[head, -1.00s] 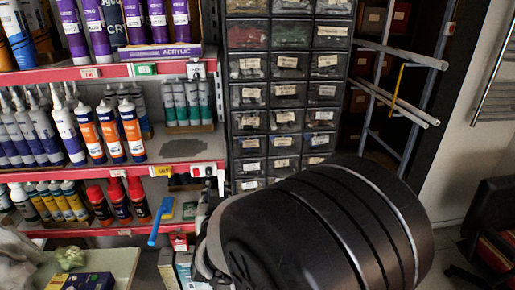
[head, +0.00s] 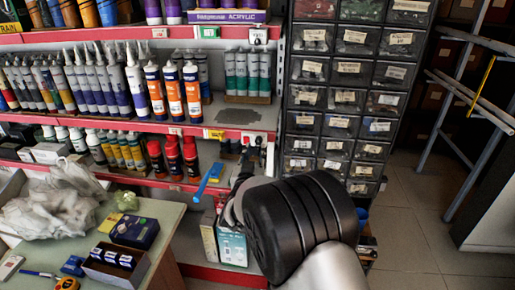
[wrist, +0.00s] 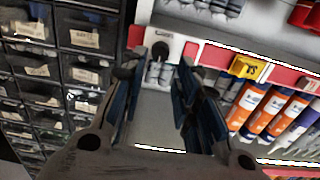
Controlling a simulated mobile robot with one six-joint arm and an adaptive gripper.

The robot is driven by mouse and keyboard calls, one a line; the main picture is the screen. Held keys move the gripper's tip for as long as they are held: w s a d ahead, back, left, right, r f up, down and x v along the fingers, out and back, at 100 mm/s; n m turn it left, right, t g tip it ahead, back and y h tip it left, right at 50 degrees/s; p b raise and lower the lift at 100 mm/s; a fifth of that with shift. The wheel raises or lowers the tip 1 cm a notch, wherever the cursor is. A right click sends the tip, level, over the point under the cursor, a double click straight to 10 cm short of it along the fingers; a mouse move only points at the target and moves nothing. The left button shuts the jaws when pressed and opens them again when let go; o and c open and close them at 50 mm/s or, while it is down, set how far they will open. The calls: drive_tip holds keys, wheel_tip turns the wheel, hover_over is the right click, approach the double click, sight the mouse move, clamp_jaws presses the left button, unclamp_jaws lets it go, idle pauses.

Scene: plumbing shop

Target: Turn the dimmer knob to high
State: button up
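A small white plate (wrist: 176,42) with a dark round knob (wrist: 160,50) sits on the red shelf edge in the wrist view. I take this knob to be the dimmer knob. A red part shows beside it on the plate. The plate also shows small in the head view (head: 250,139), where the knob's setting is too small to read. My gripper (wrist: 162,64) is open, with its two dark fingers apart and the knob seen between the tips. I cannot tell whether they touch it. In the head view my arm hides most of the gripper.
A second white plate (head: 258,37) is on the shelf edge above. Drawer cabinets (head: 345,95) stand to the right, and shelves hold orange tubes (head: 174,90). A cluttered table (head: 170,225) is at lower left.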

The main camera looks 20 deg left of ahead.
sight(258, 142)
drive_tip(key=b+x, duration=0.1)
drive_tip(key=x, duration=0.4)
drive_tip(key=shift+w+a, duration=0.1)
drive_tip(key=shift+w, duration=0.25)
clamp_jaws()
